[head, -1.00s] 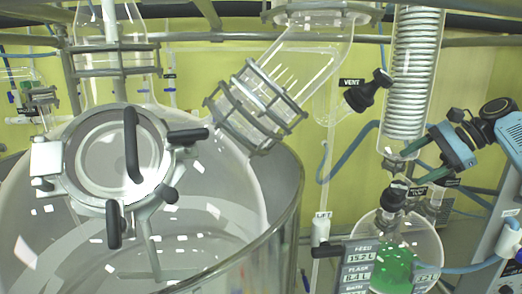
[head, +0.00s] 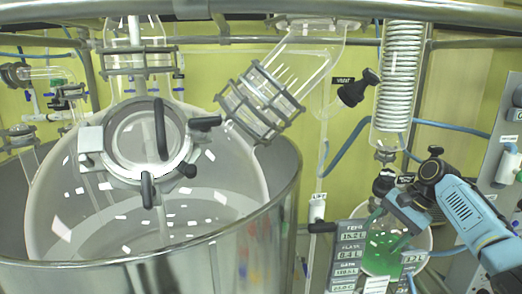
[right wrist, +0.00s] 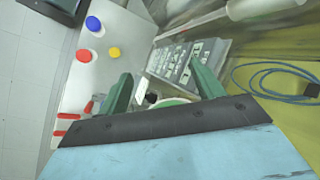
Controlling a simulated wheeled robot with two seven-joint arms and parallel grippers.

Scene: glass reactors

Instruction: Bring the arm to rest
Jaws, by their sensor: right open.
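My right arm (head: 470,215), light blue and black, comes in from the right in the head view. My right gripper (head: 388,230) is in front of the round flask (head: 381,262) with green liquid, its green fingers pointing down and left. In the right wrist view the gripper's two green fingers (right wrist: 165,88) are spread apart, with nothing held between them. Whether the fingers touch the flask cannot be told. My left gripper does not show in either view.
A large glass reactor (head: 85,215) with a clamped lid stands in a metal vessel (head: 255,235) at left. A coiled condenser (head: 400,85) hangs above the flask. A label panel (head: 349,258) stands left of the gripper. A panel with coloured buttons (right wrist: 90,55) shows in the wrist view.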

